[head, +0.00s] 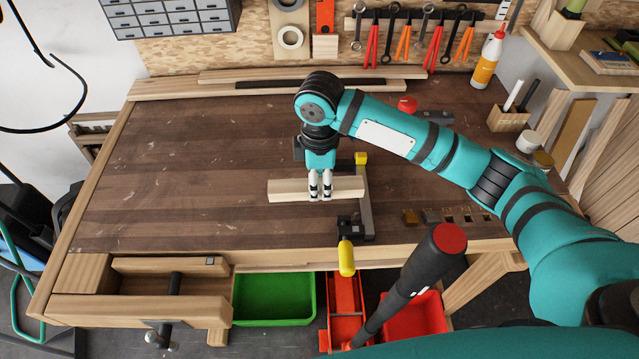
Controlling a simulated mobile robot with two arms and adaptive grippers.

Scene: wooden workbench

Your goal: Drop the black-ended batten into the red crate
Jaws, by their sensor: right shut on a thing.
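My right gripper (320,196) is shut on a short pale wooden batten (289,190), gripping it near its middle. The batten lies level from left to right over the front middle of the bench. I cannot make out a black end on it, nor whether it touches the bench top. The red crate (425,312) is below the bench's front edge, right of centre, partly hidden by a dark bar with a red cap (450,238). My left gripper is not in view.
A clamp with yellow ends (346,258) stands at the batten's right end. A green crate (273,299) and an orange-red container (347,300) are left of the red crate. Long battens (180,87) lie along the back edge. The bench's left half is clear.

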